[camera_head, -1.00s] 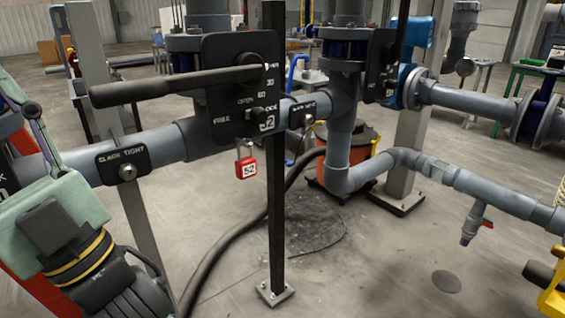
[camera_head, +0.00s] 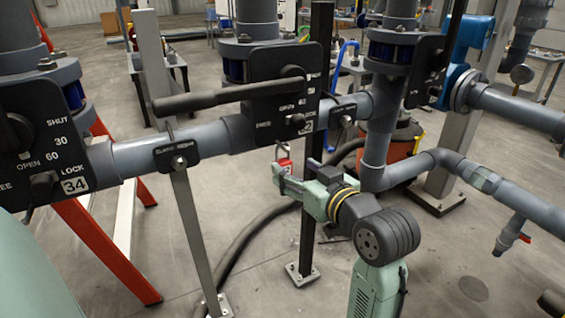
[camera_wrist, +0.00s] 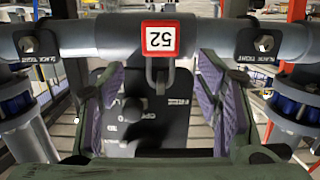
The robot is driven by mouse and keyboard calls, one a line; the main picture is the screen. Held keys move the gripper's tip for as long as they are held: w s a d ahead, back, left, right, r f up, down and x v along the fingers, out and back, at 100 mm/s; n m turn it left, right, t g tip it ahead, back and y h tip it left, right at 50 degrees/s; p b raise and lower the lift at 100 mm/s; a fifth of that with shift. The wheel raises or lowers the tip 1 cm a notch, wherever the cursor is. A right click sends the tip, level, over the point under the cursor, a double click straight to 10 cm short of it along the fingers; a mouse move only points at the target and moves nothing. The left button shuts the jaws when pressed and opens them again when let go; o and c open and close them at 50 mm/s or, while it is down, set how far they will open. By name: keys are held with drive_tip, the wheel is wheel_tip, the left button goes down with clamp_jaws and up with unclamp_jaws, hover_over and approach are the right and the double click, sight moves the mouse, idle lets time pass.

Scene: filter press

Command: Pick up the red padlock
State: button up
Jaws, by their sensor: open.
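The red padlock (camera_head: 284,167) hangs by its shackle below the black valve plate (camera_head: 270,75) on the middle pipe. In the wrist view the padlock (camera_wrist: 160,39) appears upside down, with a white face marked 52 and its grey shackle toward the plate. My gripper (camera_head: 295,174) is close to the padlock and partly overlaps it in the head view. In the wrist view my gripper (camera_wrist: 162,70) has its purple-padded fingers spread, one on each side of the padlock's line. The padlock lies between or just beyond the fingertips; contact is not visible.
A long black lever handle (camera_head: 215,98) sticks out left from the plate. A dark upright post (camera_head: 309,220) stands just behind my gripper. A grey pipe elbow (camera_head: 378,178) is close on the right. Another valve plate marked 34 (camera_head: 75,186) is at left.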

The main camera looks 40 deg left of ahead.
sight(285, 163)
drive_tip(key=x, duration=0.2)
drive_tip(key=p+x, duration=0.1)
drive_tip(key=x, duration=0.3)
drive_tip(key=shift+w+a+f+p, duration=0.1)
drive_tip(key=shift+a+f+p, duration=0.2)
drive_tip(key=shift+p, duration=0.1)
drive_tip(key=c, duration=1.3)
drive_tip(key=shift+r+b, duration=0.2)
drive_tip(key=shift+b, duration=0.15)
